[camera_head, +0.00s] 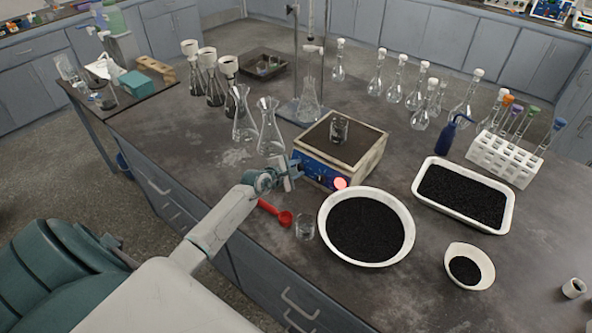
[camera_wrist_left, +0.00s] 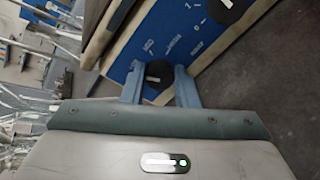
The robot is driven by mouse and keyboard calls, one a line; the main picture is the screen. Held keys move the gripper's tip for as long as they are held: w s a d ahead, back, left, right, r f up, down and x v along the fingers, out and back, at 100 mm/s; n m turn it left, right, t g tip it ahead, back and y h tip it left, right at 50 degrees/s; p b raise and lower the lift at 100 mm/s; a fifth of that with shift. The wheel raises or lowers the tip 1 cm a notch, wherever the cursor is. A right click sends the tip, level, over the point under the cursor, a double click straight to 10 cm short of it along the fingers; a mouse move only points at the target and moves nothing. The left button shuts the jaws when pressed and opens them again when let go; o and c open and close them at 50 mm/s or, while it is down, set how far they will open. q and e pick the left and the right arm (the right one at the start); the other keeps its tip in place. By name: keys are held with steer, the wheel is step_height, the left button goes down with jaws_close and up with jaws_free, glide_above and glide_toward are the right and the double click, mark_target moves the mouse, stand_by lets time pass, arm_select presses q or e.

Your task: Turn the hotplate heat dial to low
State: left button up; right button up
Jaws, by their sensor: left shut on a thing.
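The hotplate (camera_head: 369,158) stands on the dark bench, with a dark top and a blue front panel. A glowing red round spot shows at the right end of that panel. My left gripper (camera_head: 294,170) is at the left end of the panel. In the left wrist view my left gripper (camera_wrist_left: 159,84) has its two blue fingers on either side of a black dial (camera_wrist_left: 158,74) with a pale pointer mark, and is shut on it. A second black dial (camera_wrist_left: 226,8) sits further along the panel. Which setting the gripped dial points to cannot be read. My right gripper is not in view.
A small beaker (camera_head: 339,129) stands on the hotplate. A red scoop (camera_head: 275,213), a glass beaker (camera_head: 305,229) and a white bowl of black grains (camera_head: 327,246) lie close in front. Flasks (camera_head: 270,137) stand just left of the hotplate. A white tray (camera_head: 428,211) is to the right.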

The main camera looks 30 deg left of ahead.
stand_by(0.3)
arm_select(q)
steer(key=o, duration=1)
steer(key=shift+s+r, duration=0.1)
steer(key=shift+s, duration=0.35)
steer(key=v, duration=1)
steer(key=shift+b, duration=0.3)
